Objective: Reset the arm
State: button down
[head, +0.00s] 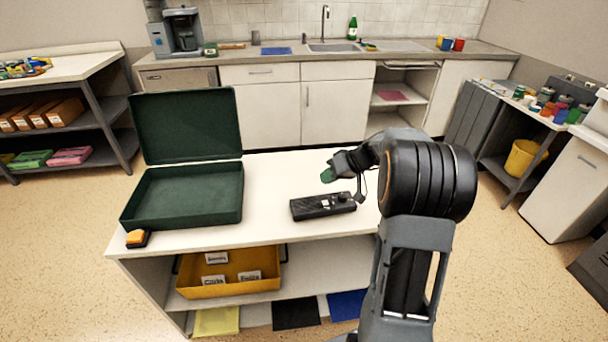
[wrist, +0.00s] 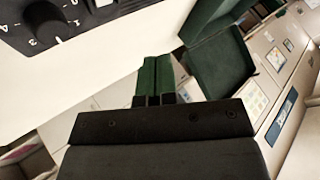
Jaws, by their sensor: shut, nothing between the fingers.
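My gripper (head: 327,176) is shut and empty, at the end of my raised and bent arm on the right of the white table. Its green fingertips are above the table top, just behind and above a black box with a dial (head: 322,205). In the wrist view my gripper (wrist: 153,78) points away with its two green fingers together. The black box (wrist: 75,15) shows at the upper left of that view, with a dial and numbers on its face. Nothing is between the fingers.
An open green case (head: 182,196) stands on the white table's left half, lid up. An orange and black object (head: 137,238) lies at the table's front left corner. A yellow bin (head: 228,285) sits on the shelf below. The table between case and black box is clear.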

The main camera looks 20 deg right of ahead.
jog(key=s+f+m, duration=0.1)
jog(key=s+f+m+g+h, duration=0.1)
jog(key=f+m, duration=0.1)
jog(key=shift+s+d+f, duration=0.1)
jog(key=shift+s+d, duration=0.1)
jog(key=shift+s, duration=0.2)
jog(key=s+a+r+h+p, duration=0.3)
jog(key=s+a+r+p, duration=0.2)
jog(key=s+r, duration=0.3)
jog(key=s+a+r+n+h+p, duration=0.1)
jog(key=s+a+r+h+p, duration=0.2)
jog(key=s+a+r+p, duration=0.3)
jog(key=s+a+r, duration=0.1)
jog(key=s+r, duration=0.1)
jog(key=s, duration=0.3)
jog(key=shift+s+r+g, duration=0.25)
jog(key=shift+s+g, duration=0.05)
jog(key=shift+g, duration=0.1)
